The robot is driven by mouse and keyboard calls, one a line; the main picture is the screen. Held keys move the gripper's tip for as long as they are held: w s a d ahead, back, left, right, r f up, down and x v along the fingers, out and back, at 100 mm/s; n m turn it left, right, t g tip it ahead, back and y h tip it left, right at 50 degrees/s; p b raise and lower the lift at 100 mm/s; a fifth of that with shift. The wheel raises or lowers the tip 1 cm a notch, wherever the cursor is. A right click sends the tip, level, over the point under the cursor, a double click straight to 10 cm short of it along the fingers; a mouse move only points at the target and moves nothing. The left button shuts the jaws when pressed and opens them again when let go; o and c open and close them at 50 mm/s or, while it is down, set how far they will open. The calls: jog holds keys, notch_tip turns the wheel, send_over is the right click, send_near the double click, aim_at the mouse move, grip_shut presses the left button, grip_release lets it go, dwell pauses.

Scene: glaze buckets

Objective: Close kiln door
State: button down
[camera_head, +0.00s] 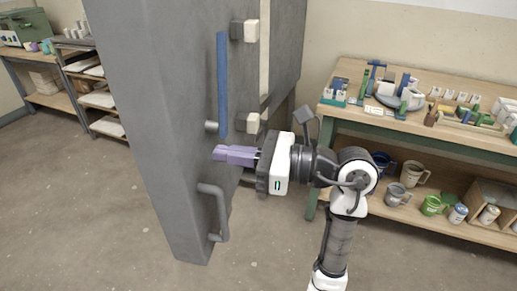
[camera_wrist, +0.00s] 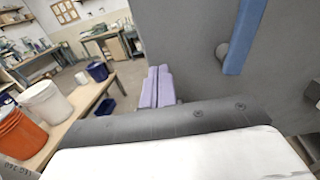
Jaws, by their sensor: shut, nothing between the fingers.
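The kiln door (camera_head: 150,110) is a tall, thick grey slab that stands open in the head view, with a pale strip (camera_head: 264,60) showing behind its right edge. A long blue bar (camera_head: 222,85) and a grey loop handle (camera_head: 219,210) are on its face. My gripper (camera_head: 222,154) has purple fingers, shut and empty, pointing left in front of the door, between the blue bar and the loop handle. I cannot tell whether they touch it. In the wrist view the fingers (camera_wrist: 157,88) show beside the grey door (camera_wrist: 190,50), with the blue bar (camera_wrist: 243,40) to the right.
A workbench (camera_head: 345,115) with tools stands at the right, with mugs (camera_head: 414,173) on its lower shelf. Shelves (camera_head: 95,97) stand at the back left. An orange bucket (camera_wrist: 17,135) and a white bucket (camera_wrist: 45,103) show in the wrist view. The floor (camera_head: 90,220) left of the door is clear.

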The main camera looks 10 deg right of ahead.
aim_at(185, 148)
jog(key=shift+p+x, duration=0.65)
jog(key=shift+x, duration=2)
jog(key=shift+w, duration=0.1)
